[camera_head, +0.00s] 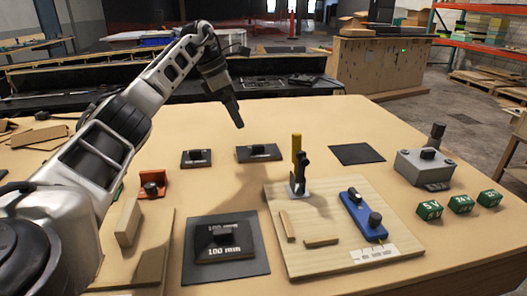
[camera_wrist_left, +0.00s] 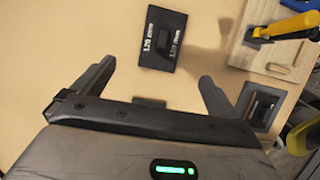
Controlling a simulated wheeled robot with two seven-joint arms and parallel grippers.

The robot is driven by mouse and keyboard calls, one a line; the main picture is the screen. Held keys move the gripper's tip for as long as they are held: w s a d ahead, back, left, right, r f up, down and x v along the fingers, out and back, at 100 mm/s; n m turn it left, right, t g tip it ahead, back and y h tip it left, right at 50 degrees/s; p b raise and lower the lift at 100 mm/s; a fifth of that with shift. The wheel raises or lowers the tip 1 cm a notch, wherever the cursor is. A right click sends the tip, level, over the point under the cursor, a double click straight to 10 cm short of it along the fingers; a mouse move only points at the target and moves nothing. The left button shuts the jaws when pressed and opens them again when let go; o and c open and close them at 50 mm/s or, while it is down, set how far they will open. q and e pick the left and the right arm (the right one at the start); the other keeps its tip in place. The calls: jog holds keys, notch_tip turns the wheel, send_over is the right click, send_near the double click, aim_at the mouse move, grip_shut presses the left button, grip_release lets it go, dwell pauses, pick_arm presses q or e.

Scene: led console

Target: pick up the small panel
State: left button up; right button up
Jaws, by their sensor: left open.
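The small panel (camera_head: 197,159) is a dark plate with a black knob and lies flat at the left rear of the table. A dark piece (camera_wrist_left: 150,102) low between my fingers in the wrist view may be its edge; the rest is hidden there. A wider black panel (camera_head: 259,154) with a knob lies to its right; in the wrist view it seems to be the plate marked 120 mm (camera_wrist_left: 162,38). My left gripper (camera_head: 239,124) points down above the table, near these two panels and apart from them. Its fingers (camera_wrist_left: 156,74) are spread and empty.
A 100 mm panel (camera_head: 225,243) sits on a dark mat (camera_head: 258,268). A wooden board (camera_head: 330,233) holds a yellow-handled clamp (camera_head: 297,155) and a blue part (camera_head: 362,215). A bare dark mat (camera_head: 357,154), a grey box (camera_head: 423,168) and green blocks (camera_head: 460,203) are at right.

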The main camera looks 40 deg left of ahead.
pick_arm(q)
send_over(256, 145)
jog(key=s+a, duration=0.2)
notch_tip(256, 145, down, 6)
jog(key=shift+s+d+r, duration=0.1)
jog(key=shift+d+x, duration=0.15)
jog(key=shift+x, duration=1.15)
jog(key=shift+d+x, duration=0.15)
jog(key=shift+x, duration=1.15)
jog(key=shift+r, duration=0.1)
jog(key=c, duration=1.1)
